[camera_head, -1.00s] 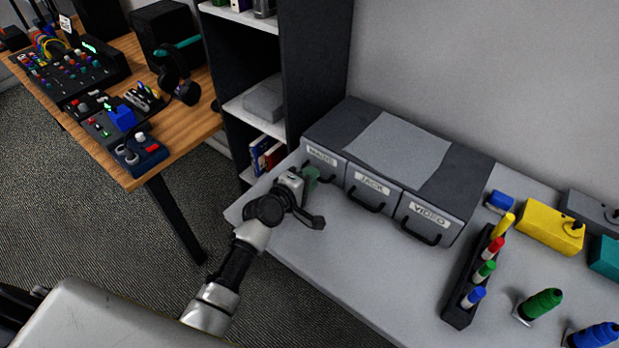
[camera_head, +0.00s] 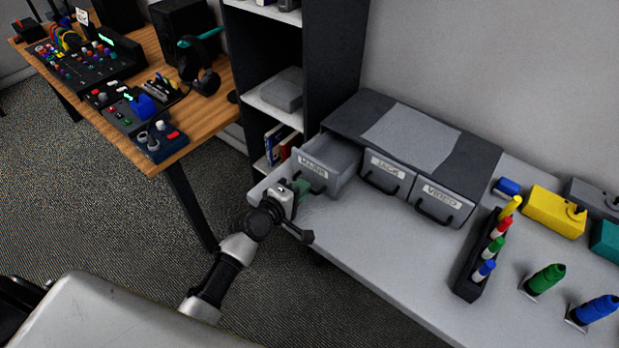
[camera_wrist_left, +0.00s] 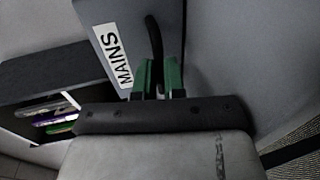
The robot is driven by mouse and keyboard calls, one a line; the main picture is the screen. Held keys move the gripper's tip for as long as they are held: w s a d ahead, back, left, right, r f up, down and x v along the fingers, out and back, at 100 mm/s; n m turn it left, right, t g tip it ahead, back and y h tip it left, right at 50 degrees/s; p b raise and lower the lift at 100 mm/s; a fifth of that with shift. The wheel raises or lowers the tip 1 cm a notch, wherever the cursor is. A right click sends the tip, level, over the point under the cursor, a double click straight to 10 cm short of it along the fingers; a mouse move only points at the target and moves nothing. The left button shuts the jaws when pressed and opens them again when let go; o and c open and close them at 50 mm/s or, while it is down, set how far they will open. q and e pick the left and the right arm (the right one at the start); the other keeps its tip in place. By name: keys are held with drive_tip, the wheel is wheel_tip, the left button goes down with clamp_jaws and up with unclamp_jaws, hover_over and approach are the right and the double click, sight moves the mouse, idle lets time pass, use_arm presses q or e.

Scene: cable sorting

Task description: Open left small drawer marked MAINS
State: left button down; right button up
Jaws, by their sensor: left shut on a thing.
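The drawer marked MAINS (camera_head: 333,156) is the left one of three in a grey and black cabinet (camera_head: 345,118) on the white table. It stands partly out, and its inside shows from above. My left gripper (camera_head: 303,187) is at its front, shut on the black drawer handle (camera_head: 320,176). In the left wrist view, the green fingertips (camera_wrist_left: 158,78) are on either side of the black handle (camera_wrist_left: 154,38), beside the MAINS label (camera_wrist_left: 113,56). The fingers partly hide the handle. My right gripper is not in view.
The JACK drawer (camera_head: 386,172) and VIDEO drawer (camera_head: 443,203) are shut. A marker rack (camera_head: 470,271) and a yellow box (camera_head: 553,213) stand to the right. A dark shelf unit (camera_head: 335,60) stands behind left.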

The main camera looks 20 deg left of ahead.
use_arm(q)
drive_tip(key=shift+v, duration=1)
drive_tip(key=shift+s+a+f, duration=0.1)
drive_tip(key=shift+s+f, duration=0.05)
drive_tip(key=shift+s, duration=0.25)
drive_tip(key=shift+s+a+f, duration=0.15)
drive_tip(key=shift+s, duration=0.35)
drive_tip(key=shift+s+a, duration=0.15)
drive_tip(key=shift+s, duration=0.15)
drive_tip(key=c, duration=1.7)
unclamp_jaws()
drive_tip(key=o, duration=0.5)
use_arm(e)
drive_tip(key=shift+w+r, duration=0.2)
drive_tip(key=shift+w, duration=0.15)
